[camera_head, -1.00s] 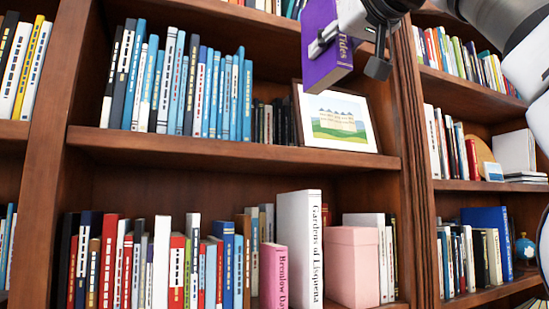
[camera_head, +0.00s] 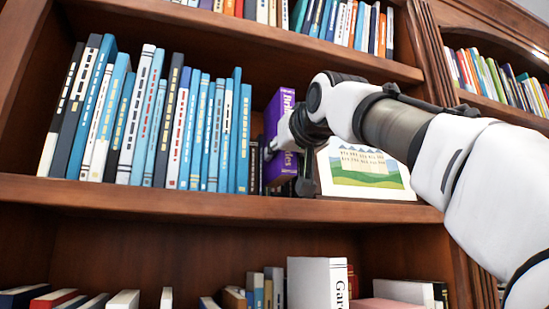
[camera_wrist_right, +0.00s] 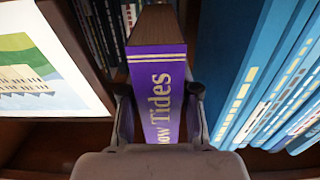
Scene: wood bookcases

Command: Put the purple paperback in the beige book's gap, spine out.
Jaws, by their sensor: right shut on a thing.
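The purple paperback (camera_head: 273,115) is upright at the middle shelf, between the row of blue books and the framed picture. My right gripper (camera_head: 291,150) is shut on it from the front and partly covers it. In the right wrist view the paperback (camera_wrist_right: 157,72) sits between the two fingers (camera_wrist_right: 160,108), its gold-lettered spine, reading "...ow Tides", facing the camera. Small dark books stand behind it. Whether its bottom touches the shelf is hidden. I cannot single out the beige book. My left gripper is not in view.
Blue books (camera_head: 228,135) stand close on one side of the paperback. The framed castle picture (camera_head: 362,170) leans on the other side, partly behind my arm. The shelf board (camera_head: 200,200) runs below. A white book (camera_head: 318,283) stands on the shelf beneath.

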